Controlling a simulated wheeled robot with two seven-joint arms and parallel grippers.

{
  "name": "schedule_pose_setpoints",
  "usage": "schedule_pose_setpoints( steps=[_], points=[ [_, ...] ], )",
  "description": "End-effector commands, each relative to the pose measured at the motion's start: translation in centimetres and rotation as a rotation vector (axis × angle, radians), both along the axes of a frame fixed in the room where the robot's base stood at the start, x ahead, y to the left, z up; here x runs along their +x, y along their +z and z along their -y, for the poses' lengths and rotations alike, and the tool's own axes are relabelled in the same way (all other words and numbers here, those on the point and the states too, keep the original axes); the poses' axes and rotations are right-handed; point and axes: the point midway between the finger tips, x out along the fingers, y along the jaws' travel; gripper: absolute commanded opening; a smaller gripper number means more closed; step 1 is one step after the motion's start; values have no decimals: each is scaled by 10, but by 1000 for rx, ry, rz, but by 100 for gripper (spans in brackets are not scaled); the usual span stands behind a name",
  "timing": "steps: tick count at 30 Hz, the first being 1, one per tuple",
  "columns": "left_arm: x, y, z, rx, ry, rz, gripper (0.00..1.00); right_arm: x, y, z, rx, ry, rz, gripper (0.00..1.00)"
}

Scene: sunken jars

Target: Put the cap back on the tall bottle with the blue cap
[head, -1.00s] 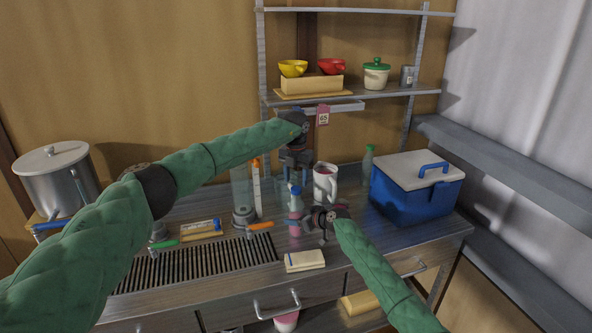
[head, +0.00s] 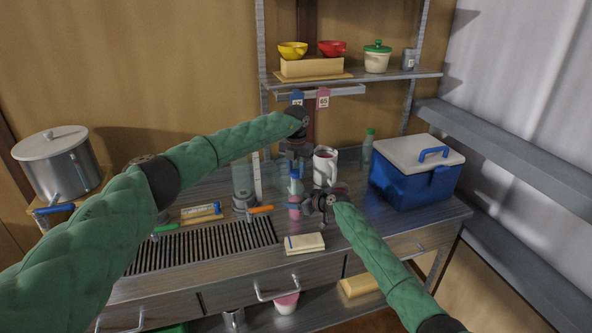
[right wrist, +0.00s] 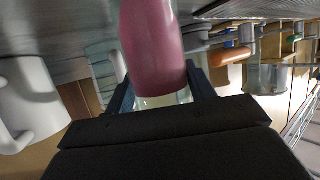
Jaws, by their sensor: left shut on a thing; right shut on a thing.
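The tall bottle (head: 294,212) has pink contents and stands upright on the counter. It also shows in the right wrist view (right wrist: 152,45), large and close. My right gripper (head: 312,204) is shut on the bottle from the right; its jaws (right wrist: 160,98) flank the bottle's clear part. The blue cap (head: 295,174) is at the bottle's top, right under my left gripper (head: 294,167). My left gripper points down from above and is shut on the cap. The fingers partly hide the cap, and I cannot tell whether it is seated on the neck.
A white mug (head: 325,166) stands close behind the grippers. A blue cooler (head: 412,185) is at the right, and a green-capped bottle (head: 368,147) beside it. A clear cylinder (head: 241,180) stands left of the bottle.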

Motion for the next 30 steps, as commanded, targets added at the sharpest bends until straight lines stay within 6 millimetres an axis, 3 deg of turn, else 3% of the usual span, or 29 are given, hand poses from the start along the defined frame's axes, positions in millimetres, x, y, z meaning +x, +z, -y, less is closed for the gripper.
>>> schedule_pose_setpoints(
  steps=[4,5,8,9,20,30],
  points=[
    [1,0,-1,0,1,1,6,0,-1,0,-1,0,-1,0],
    [1,0,-1,0,1,1,38,0,-1,0,-1,0,-1,0],
    [1,0,-1,0,1,1,57,0,-1,0,-1,0,-1,0],
    [0,0,-1,0,1,1,59,0,-1,0,-1,0,-1,0],
    [1,6,0,0,1,1,59,0,-1,0,-1,0,-1,0],
    [1,62,-1,0,1,3,59,0,-1,0,-1,0,-1,0]
  ],
)
